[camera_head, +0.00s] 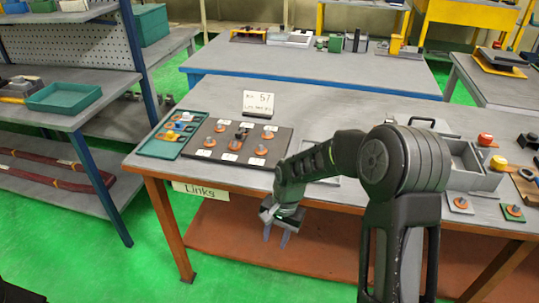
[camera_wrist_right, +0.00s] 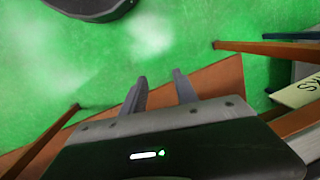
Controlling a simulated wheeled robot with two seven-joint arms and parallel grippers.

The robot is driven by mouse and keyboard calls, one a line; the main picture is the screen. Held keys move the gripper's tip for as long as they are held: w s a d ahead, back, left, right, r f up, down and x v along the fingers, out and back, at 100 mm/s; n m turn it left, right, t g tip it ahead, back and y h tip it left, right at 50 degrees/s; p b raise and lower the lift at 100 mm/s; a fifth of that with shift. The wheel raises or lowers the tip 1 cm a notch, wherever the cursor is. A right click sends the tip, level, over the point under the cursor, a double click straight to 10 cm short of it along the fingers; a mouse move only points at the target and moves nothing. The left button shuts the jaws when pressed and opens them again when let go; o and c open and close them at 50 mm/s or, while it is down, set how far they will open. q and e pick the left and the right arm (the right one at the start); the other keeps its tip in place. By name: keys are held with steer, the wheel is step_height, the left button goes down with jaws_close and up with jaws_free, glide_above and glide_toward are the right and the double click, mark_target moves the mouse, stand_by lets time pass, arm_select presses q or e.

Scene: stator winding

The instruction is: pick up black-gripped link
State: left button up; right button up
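Several small links with orange-red bases lie on a dark board (camera_head: 222,158) on the table, each near a white label. One piece with a black upper part (camera_head: 241,133) stands near the board's middle; it looks like the black-gripped link, but it is too small to be sure. My right gripper (camera_head: 276,235) hangs in front of the table's front edge, below the tabletop, to the right of and nearer than the board. Its two fingers are apart and empty, as the right wrist view (camera_wrist_right: 160,88) also shows. My left gripper is not in view.
A teal tray (camera_head: 166,146) with small coloured parts adjoins the board on the left. A "Links" sign (camera_head: 201,191) hangs on the table's front edge. A number card (camera_head: 271,103) stands behind the board. Grey bins (camera_head: 470,170) stand at the right. A brown lower shelf (camera_head: 250,245) lies underneath.

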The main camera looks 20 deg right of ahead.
steer(key=s+a+f+n+y, duration=0.1)
steer(key=s+a+f+n, duration=0.3)
steer(key=s+a+f, duration=0.75)
steer(key=s+a+f+n+y, duration=0.1)
steer(key=s+a+f+n, duration=0.2)
steer(key=s+a+f, duration=0.3)
steer(key=s, duration=0.4)
steer(key=shift+s+f+n, duration=0.2)
steer(key=shift+s+n, duration=0.05)
steer(key=shift+n, duration=0.05)
